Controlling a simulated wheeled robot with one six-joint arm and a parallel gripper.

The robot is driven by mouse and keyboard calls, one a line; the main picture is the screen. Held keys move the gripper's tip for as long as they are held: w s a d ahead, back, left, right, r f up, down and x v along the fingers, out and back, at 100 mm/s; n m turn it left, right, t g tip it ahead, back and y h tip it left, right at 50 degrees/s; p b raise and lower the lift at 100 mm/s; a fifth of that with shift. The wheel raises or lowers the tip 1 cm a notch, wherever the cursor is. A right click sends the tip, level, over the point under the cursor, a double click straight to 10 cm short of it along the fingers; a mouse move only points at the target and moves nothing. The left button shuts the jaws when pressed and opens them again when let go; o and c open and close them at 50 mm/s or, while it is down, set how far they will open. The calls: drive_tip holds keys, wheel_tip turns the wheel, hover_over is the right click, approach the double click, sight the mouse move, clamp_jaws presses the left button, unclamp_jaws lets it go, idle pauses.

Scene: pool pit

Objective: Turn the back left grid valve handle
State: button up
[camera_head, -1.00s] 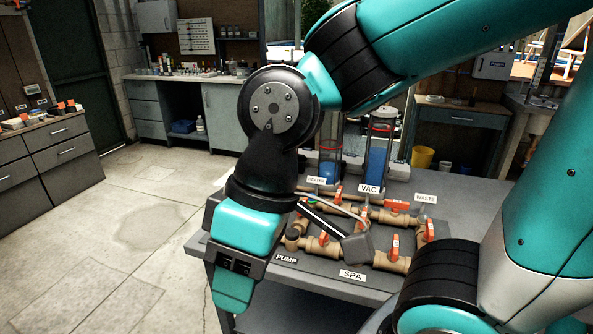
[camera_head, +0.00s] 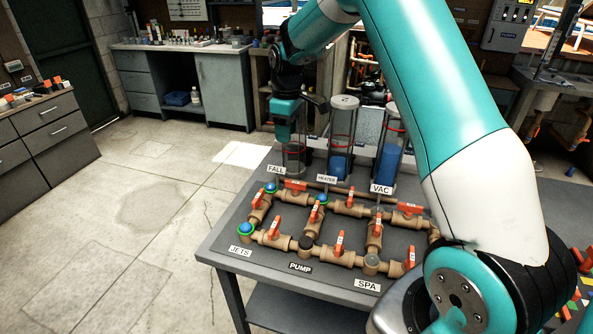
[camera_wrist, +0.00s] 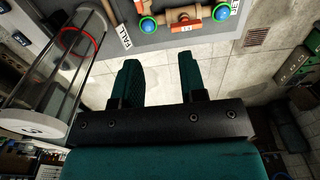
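A grid of tan pipes with orange valve handles lies on the grey table. At its back left corner, one orange handle (camera_head: 295,185) lies along the back pipe between the FALL and HEATER labels. Another orange handle (camera_head: 257,200) is on the left side pipe between FALL and JETS, and shows near the top of the wrist view (camera_wrist: 186,27). I cannot tell which is the named one. My gripper (camera_head: 284,136) is above and behind this corner, touching no handle. In the wrist view its fingers (camera_wrist: 160,78) are apart with nothing between them.
Clear cylinders stand along the table's back edge, the nearest (camera_head: 293,158) close below my gripper; a cylinder (camera_wrist: 65,75) fills the wrist view's left. Labels FALL (camera_head: 276,170), JETS (camera_head: 240,252) and PUMP (camera_head: 300,267) mark the grid. The floor left of the table is clear.

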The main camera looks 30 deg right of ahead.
sight(296, 182)
drive_tip(key=d+f+p, duration=0.1)
drive_tip(key=f+p, duration=0.1)
drive_tip(key=f, duration=0.4)
drive_tip(key=w+d+f+p, duration=0.1)
drive_tip(key=f+p, duration=0.1)
drive_tip(key=f, duration=0.5)
drive_tip(key=d+f+p, duration=0.2)
drive_tip(key=f, duration=0.4)
drive_tip(key=shift+w+f, duration=0.2)
drive_tip(key=shift+w, duration=0.1)
clamp_jaws()
